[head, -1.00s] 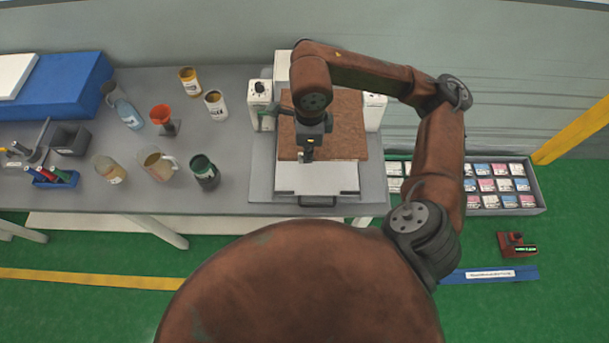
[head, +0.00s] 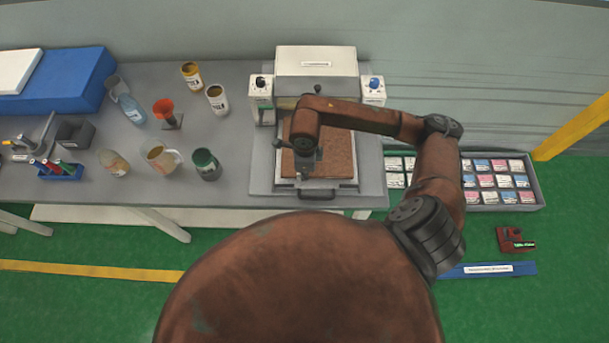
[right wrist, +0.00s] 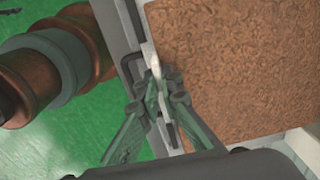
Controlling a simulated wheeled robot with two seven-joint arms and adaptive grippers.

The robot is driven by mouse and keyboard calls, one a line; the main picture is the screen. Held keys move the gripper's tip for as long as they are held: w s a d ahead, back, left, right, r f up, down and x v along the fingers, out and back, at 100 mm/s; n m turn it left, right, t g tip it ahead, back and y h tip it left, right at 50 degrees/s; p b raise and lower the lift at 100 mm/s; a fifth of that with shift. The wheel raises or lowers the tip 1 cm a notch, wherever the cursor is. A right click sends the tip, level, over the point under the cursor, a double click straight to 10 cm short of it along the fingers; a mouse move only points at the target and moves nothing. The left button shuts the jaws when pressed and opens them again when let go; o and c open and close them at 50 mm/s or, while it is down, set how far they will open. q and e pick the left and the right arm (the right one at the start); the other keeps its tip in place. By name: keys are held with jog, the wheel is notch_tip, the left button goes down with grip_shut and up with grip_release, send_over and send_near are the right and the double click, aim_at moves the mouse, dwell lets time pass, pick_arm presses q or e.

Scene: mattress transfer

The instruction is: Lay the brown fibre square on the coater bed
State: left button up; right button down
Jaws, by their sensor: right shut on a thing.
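The brown fibre square (head: 337,155) lies over the coater bed (head: 343,184), inside its pale border as seen from above. I cannot tell whether it rests fully flat. It fills much of the right wrist view (right wrist: 240,60). My right gripper (head: 303,182) is over the front left part of the square, partly hidden by my own wrist. My left gripper is not in view.
The coater's white housing (head: 316,62) stands behind the bed, with a knobbed post (head: 261,90) at left and another (head: 373,89) at right. Several cups and jars, including a dark green cup (head: 206,164), stand left of it. A sample tray (head: 500,183) is at right.

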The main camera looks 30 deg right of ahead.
jog(key=shift+s+f, duration=0.1)
jog(key=shift+f, duration=1)
jog(key=shift+w, duration=0.2)
jog(key=shift+f, duration=0.15)
jog(key=c, duration=2.2)
grip_release()
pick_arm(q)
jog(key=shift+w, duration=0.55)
pick_arm(e)
jog(key=shift+o, duration=0.4)
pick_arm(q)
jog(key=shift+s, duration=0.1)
